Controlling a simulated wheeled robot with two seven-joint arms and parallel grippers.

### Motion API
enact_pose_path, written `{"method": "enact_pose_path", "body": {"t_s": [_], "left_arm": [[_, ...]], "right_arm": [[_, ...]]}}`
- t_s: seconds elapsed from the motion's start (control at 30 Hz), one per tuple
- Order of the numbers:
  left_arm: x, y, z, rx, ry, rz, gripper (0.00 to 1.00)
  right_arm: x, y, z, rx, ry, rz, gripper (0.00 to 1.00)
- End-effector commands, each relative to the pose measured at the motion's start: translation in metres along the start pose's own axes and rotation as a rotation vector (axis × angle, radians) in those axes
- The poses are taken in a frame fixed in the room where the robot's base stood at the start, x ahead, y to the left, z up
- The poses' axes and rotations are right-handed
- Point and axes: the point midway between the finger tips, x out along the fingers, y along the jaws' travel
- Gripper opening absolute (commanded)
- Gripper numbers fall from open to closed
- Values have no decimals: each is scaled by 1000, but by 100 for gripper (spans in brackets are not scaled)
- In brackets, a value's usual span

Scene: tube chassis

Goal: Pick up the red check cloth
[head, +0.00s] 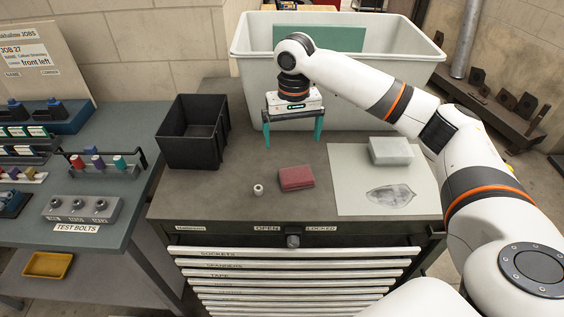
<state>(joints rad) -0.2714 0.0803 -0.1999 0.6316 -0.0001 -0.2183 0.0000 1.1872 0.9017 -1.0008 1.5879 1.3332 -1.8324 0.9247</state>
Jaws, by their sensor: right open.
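A small folded red block-shaped item, seemingly the red check cloth (296,178), lies flat on the grey-brown top of the tool cabinet; its check pattern is too small to make out. My right gripper (293,144) is above and behind it in the head view, with teal fingers pointing down. The fingers are spread apart with nothing between them, and they do not touch the cloth. My left gripper is not in view.
A small pale round piece (258,190) lies left of the cloth. A black bin (193,133) stands left and a large grey tub (365,118) behind. The cabinet top in front of the cloth is clear.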

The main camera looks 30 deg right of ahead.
Motion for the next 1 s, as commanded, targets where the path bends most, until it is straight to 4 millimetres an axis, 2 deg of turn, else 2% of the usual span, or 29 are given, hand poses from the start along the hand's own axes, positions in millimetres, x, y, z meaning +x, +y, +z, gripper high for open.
{"method": "enact_pose_path", "body": {"t_s": [0.07, 0.13, 0.3, 0.43, 0.53, 0.7, 0.77, 0.9, 1.0], "left_arm": [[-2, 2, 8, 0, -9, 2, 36], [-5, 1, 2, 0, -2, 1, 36], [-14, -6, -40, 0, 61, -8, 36], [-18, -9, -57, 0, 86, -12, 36], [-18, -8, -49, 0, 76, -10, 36], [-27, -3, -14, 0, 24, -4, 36], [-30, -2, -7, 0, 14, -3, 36], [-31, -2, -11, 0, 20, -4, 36], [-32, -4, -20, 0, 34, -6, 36]], "right_arm": [[6, -3, 0, 9, 4, -1, 100], [18, -3, 0, 8, 5, -3, 100], [47, -2, 0, 7, 3, -1, 100], [60, -2, 0, 5, 0, 0, 100], [66, -2, -1, 4, 0, -1, 100], [87, -5, -8, 4, 2, -2, 100], [96, -5, -10, 4, 2, -1, 100], [112, -5, -9, 4, 0, 0, 100], [116, -5, -8, 3, -2, 0, 100]]}}
